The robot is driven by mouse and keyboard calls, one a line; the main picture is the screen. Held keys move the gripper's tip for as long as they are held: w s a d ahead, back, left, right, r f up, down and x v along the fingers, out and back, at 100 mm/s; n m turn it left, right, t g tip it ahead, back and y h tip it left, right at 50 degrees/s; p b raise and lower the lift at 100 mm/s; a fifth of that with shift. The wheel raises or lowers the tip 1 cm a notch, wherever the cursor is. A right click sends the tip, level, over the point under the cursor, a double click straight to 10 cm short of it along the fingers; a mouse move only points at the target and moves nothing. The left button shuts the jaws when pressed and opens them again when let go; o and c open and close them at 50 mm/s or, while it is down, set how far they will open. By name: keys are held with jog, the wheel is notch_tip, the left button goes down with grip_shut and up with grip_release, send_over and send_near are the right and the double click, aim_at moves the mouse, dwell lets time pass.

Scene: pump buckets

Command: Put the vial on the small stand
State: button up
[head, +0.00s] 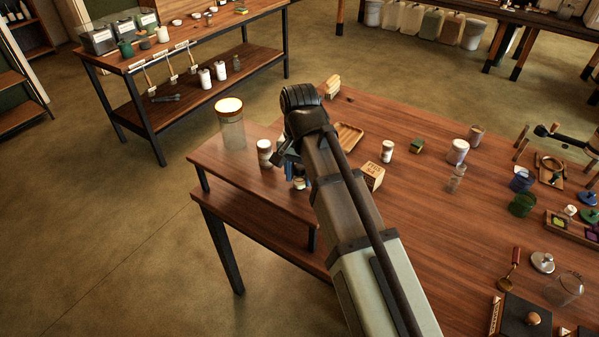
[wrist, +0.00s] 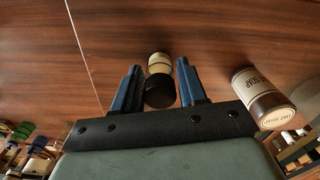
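A small vial (wrist: 159,64) with a pale body and a black cap (wrist: 159,92) is in the wrist view, between the two blue fingers of my gripper (wrist: 158,85). Narrow gaps show between the fingers and the cap, so my gripper looks open around or just above it. In the head view my gripper (head: 297,176) is low over the left wooden surface (head: 232,160). A small pale object (head: 300,184), likely the vial, shows there, partly hidden by the blue fingers. I cannot tell surely which thing is the small stand; a small wooden block with lettering (head: 373,176) stands to the right.
A labelled soap jar (wrist: 262,96) stands close to the right of my fingers. A wooden tray (head: 348,137) and a white jar (head: 387,151) lie beyond my arm.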

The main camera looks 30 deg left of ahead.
aim_at(300, 166)
jog(key=shift+o, duration=1.3)
jog(key=shift+r, duration=0.1)
notch_tip(300, 166, up, 12)
jog(key=shift+o, duration=0.4)
